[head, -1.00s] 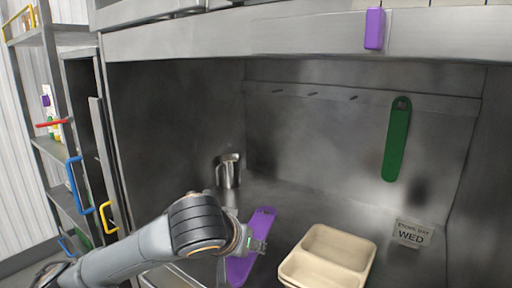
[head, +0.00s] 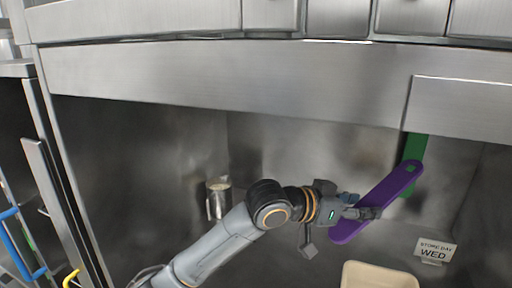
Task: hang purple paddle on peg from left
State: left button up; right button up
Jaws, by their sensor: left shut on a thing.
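My left gripper (head: 362,211) is shut on the purple paddle (head: 390,187) near the middle of its length. The paddle is raised and tilted, its upper end to the right with a small hole near that end, its lower end to the left. A green paddle (head: 414,148) hangs at the back wall behind the purple one's upper end and is partly covered by it. The pegs are hidden behind the overhanging steel front panel. My right gripper is not in view.
The steel front panel (head: 230,85) overhangs the alcove. A metal jug (head: 217,200) stands at the back left. A beige tray (head: 378,275) lies below the paddle. A "STORE DAY WED" sign (head: 434,250) stands at the right.

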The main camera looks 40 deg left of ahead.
pick_arm(q)
jog(key=w+a+r+n+t+y+p, duration=0.1)
jog(key=w+a+r+n+t+p, duration=0.15)
jog(key=a, duration=0.35)
jog(key=w+a+r+n+t+y+p, duration=0.1)
jog(key=w+a+r+n+t+p, duration=0.2)
jog(key=a, duration=0.4)
jog(key=s+a+f+n+t+y+p, duration=0.1)
jog(key=s+a+f+n+t+y, duration=0.1)
jog(key=a+y, duration=0.4)
jog(key=s+a+f+n+t+y+p, duration=0.2)
jog(key=s+a+y, duration=0.1)
jog(key=a, duration=0.5)
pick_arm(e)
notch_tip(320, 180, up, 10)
pick_arm(q)
jog(key=w+a+f+b, duration=0.1)
jog(key=w+a+b, duration=0.1)
jog(key=w+b, duration=0.4)
jog(key=shift+w+a+f+b, duration=0.15)
jog(key=shift+w+a+b, duration=0.2)
jog(key=shift+w, duration=1.55)
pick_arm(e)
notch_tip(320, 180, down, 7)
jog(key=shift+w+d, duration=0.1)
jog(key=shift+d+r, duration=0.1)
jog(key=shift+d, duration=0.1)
